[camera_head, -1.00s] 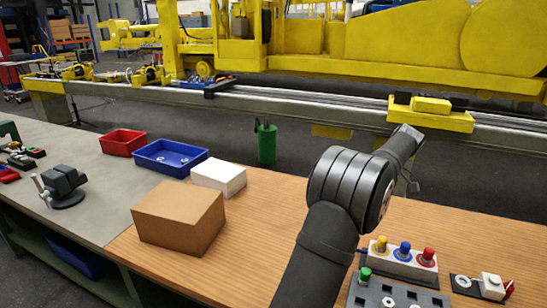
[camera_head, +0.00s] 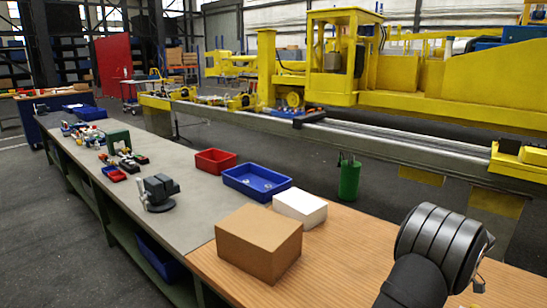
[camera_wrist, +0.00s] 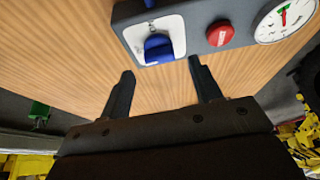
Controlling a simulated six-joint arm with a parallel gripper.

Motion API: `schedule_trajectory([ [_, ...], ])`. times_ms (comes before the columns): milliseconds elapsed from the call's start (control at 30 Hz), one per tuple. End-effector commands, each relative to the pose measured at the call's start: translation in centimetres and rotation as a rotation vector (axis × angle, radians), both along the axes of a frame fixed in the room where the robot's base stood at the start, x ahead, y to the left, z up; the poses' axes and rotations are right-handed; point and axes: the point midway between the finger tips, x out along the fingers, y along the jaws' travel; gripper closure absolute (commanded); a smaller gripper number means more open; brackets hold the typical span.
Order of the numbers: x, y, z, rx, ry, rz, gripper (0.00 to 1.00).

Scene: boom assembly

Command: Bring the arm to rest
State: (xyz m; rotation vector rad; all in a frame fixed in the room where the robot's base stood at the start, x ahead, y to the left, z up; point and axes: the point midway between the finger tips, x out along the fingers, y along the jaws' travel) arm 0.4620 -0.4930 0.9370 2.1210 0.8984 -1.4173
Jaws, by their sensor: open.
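My gripper (camera_wrist: 160,84) shows in the wrist view with its two dark fingers apart and nothing between them. It is over the wooden bench top (camera_wrist: 60,50), and its fingers point toward a grey control panel (camera_wrist: 185,45). The panel carries a blue knob (camera_wrist: 159,48), a red button (camera_wrist: 219,34) and a round gauge (camera_wrist: 287,19). The fingers look apart from the panel. In the head view only my dark arm shows at the lower right; the gripper itself is hidden or out of frame there.
A cardboard box (camera_head: 258,245) and a white box (camera_head: 300,208) stand on the bench left of my arm. Beyond are a blue bin (camera_head: 256,183), a red bin (camera_head: 215,162) and a vise (camera_head: 158,193). A green bin (camera_head: 349,178) stands behind the bench, before a long rail.

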Motion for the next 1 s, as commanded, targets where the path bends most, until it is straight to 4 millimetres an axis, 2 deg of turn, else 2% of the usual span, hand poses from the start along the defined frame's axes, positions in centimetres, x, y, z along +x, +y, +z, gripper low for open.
schedule_trajectory([
  [100, 0.4, 0.5, -1.6, 0.002, 0.002, 0.0, 0.42],
  [233, 0.7, 0.7, -2.4, 0.0, 0.0, -0.001, 0.42],
  [667, 0.8, 0.8, -2.7, 0.0, 0.0, -0.001, 0.42],
  [867, 0.3, 0.3, -1.2, -0.002, -0.002, -0.002, 0.42],
  [1000, -0.3, -0.4, 1.1, -0.003, -0.003, -0.002, 0.42],
])
